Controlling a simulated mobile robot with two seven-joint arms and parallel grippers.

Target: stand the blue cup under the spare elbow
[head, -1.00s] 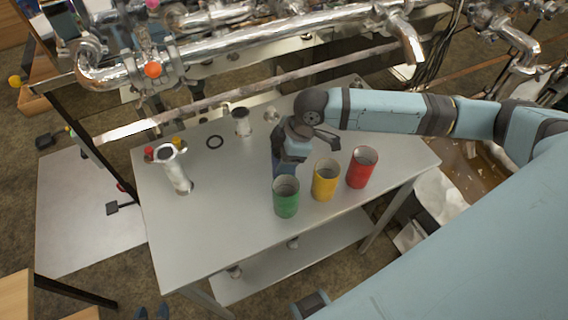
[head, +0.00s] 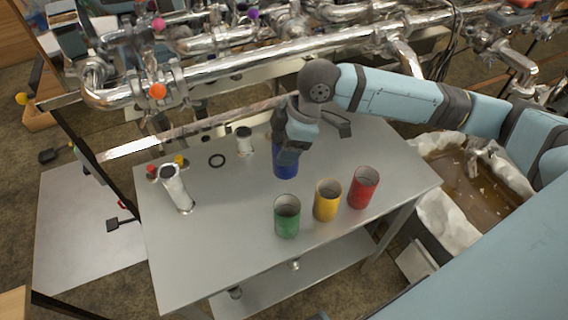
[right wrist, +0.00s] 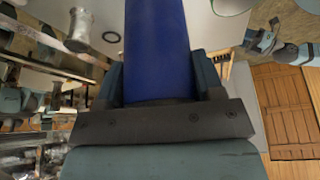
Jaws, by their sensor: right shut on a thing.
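The blue cup (head: 286,164) is upright in my right gripper (head: 291,143), behind the green cup (head: 287,217). In the right wrist view the blue cup (right wrist: 157,45) fills the space between the fingers. I cannot tell whether its base is clear of the table. Two downturned pipe ends show: one at the upper right (head: 405,58) and another farther right (head: 522,68). A loose steel pipe piece (head: 178,190) stands tilted at the table's left. I cannot tell which of these is the spare elbow. My left gripper is not in view.
The yellow cup (head: 326,200) and red cup (head: 363,188) stand beside the green one on the steel table (head: 235,215). A long pipe run (head: 260,60) crosses the back. The table's left front is clear.

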